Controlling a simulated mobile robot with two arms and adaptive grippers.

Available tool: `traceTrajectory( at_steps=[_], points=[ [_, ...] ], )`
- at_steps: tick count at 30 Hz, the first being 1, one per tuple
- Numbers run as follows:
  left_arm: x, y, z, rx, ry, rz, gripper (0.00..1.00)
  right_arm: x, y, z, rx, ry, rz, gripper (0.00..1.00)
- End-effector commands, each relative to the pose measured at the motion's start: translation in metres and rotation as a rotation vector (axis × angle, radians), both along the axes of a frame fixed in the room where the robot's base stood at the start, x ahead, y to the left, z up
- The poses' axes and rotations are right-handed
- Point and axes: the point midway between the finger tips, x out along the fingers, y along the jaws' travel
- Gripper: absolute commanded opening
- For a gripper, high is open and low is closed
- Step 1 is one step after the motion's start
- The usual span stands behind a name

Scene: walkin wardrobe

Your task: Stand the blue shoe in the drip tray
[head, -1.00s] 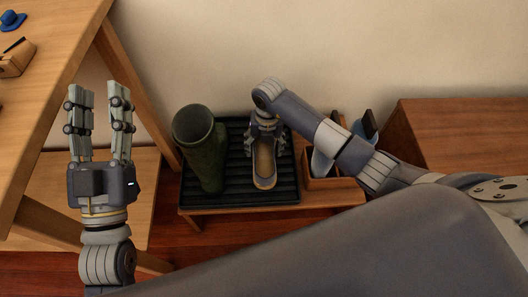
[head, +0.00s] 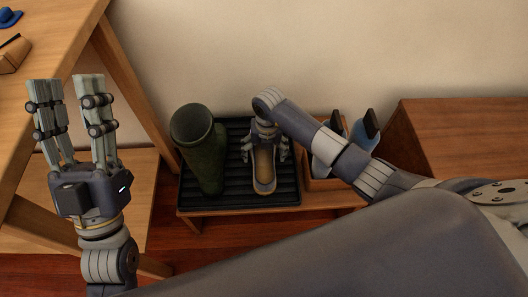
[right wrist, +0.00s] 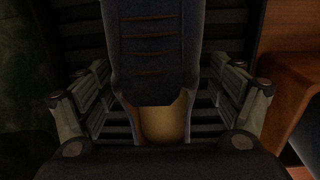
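The shoe (head: 264,172) stands upright in the black ribbed drip tray (head: 232,126), its tan insole facing up. In the right wrist view the shoe (right wrist: 153,60) looks dark blue-grey with brown laces. My right gripper (head: 265,155) is low over the shoe, with one finger on each side. In the right wrist view its fingers (right wrist: 161,72) are spread, with gaps between them and the shoe. My left gripper (head: 66,88) is open and empty at the left, away from the tray.
A dark green boot (head: 204,160) stands in the tray left of the shoe. A wooden box (head: 316,183) with light blue, dark-topped items is right of the tray. A wooden cabinet (head: 470,130) is at the right. A wooden table (head: 50,70) with small items is at the left.

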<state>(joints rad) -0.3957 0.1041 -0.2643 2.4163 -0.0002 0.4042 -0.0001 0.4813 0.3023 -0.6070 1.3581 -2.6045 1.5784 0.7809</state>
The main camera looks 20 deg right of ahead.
Motion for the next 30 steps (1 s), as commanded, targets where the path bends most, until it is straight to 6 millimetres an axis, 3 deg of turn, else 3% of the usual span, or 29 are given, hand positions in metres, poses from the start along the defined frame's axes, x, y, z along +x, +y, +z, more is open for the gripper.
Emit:
traceTrajectory(
  at_steps=[14,30],
  points=[
    [0.005,-0.001,-0.003,0.010,0.034,0.001,0.40,0.000,0.000,0.006,0.000,-0.001,0.000,0.89],
    [0.056,-0.003,-0.080,0.144,0.504,0.029,0.40,0.000,-0.003,0.055,-0.002,-0.002,0.000,0.89]
  ],
)
